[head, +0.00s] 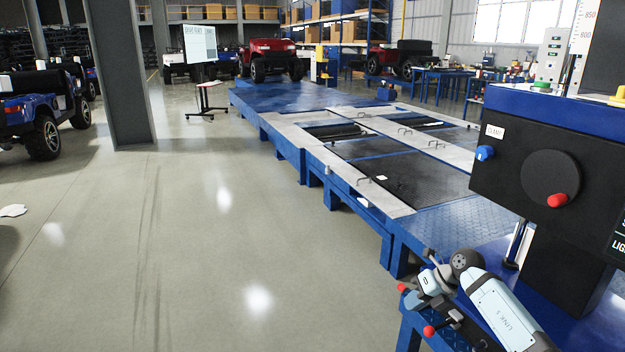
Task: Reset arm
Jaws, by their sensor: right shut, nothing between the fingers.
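My right gripper (416,297) is at the lower right, at the end of my right arm, which comes in from the bottom right. It is small in the picture and its fingers are shut on nothing. It is beside two red knobs, one at its left (402,288) and one below it (429,331), over a blue stand (412,328). I cannot tell whether it touches them. My left gripper is not in view.
A black panel (497,190) with a round dial and a red knob (557,201) stands close on the right. The long blue roller tester (397,208) runs away behind. A grey pillar (122,75) and parked vehicles (40,115) are left. The floor at centre left is clear.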

